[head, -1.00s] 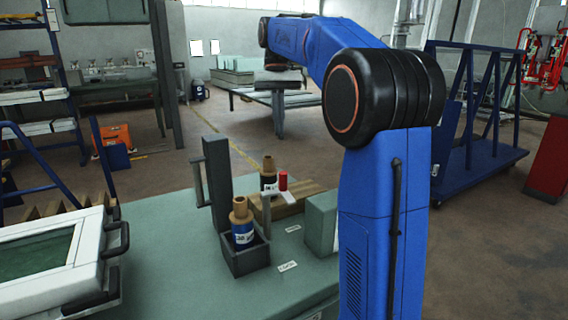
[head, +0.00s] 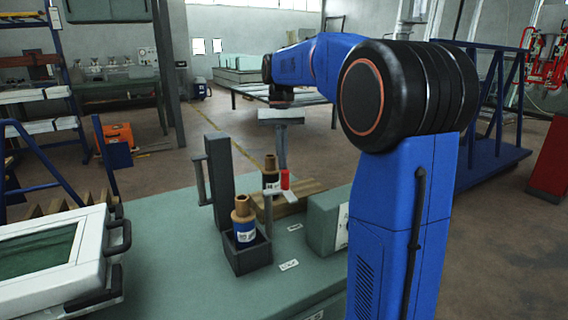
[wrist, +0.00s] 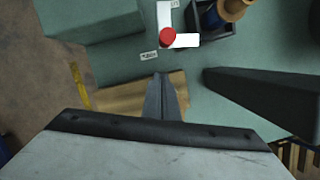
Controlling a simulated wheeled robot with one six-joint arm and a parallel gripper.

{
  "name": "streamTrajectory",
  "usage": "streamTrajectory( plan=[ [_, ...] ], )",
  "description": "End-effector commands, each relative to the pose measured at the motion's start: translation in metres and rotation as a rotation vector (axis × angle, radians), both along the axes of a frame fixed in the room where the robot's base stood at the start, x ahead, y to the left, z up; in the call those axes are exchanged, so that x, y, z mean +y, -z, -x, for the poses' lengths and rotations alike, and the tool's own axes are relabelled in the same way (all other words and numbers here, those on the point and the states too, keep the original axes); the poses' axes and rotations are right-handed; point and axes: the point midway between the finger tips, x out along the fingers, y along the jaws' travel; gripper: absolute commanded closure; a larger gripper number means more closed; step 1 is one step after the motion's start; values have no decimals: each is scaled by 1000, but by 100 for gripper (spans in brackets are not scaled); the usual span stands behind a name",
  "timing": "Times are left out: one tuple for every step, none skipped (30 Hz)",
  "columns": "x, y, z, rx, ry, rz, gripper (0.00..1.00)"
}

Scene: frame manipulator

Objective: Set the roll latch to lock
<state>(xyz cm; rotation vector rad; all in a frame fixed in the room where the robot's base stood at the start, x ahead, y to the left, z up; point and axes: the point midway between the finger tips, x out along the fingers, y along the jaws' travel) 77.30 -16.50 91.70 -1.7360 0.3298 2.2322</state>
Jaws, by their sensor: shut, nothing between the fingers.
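The roll latch (head: 286,181) is a small red knob with a pale lever on the green bench, behind the roll holder. In the wrist view, the red knob (wrist: 167,38) sits at the corner of a white L-shaped piece (wrist: 187,41), with one leg pointing up and one right. Small printed labels lie near it; I cannot read them surely. My gripper (head: 282,164) points down above the bench near the latch. Its closed fingers (wrist: 162,82) are empty, below the knob in the wrist view and over the wooden blocks. I see no contact with the latch.
A dark box (head: 247,258) holds a blue-labelled spool (head: 244,222); another spool stands behind. A dark upright with a handle (head: 218,180) rises at left. A green block (head: 330,215) stands right. Wooden blocks (wrist: 115,98) lie under my fingers. A white frame (head: 55,265) is far left.

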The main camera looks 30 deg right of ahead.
Motion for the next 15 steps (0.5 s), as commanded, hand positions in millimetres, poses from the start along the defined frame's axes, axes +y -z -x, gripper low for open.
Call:
streamTrajectory(
  plan=[
    [3,-3,8,-3,-1,0,100],
    [5,-3,12,-4,-1,0,100],
    [6,-3,16,-4,-1,0,100],
    [7,-3,19,-3,-1,0,100],
    [9,-3,22,-3,-1,0,100],
    [10,-3,25,-3,-1,0,100],
    [11,-3,27,-3,-1,0,100],
    [11,-3,29,-3,-1,0,100],
    [12,-3,31,-3,-1,0,100],
    [12,-3,32,-3,-1,0,100],
    [13,-3,33,-3,-1,0,100],
    [13,-3,33,-3,0,0,100],
    [13,-3,34,-2,0,0,100],
    [13,-3,34,-2,0,0,100],
    [14,-3,34,-2,0,0,100]
  ],
)
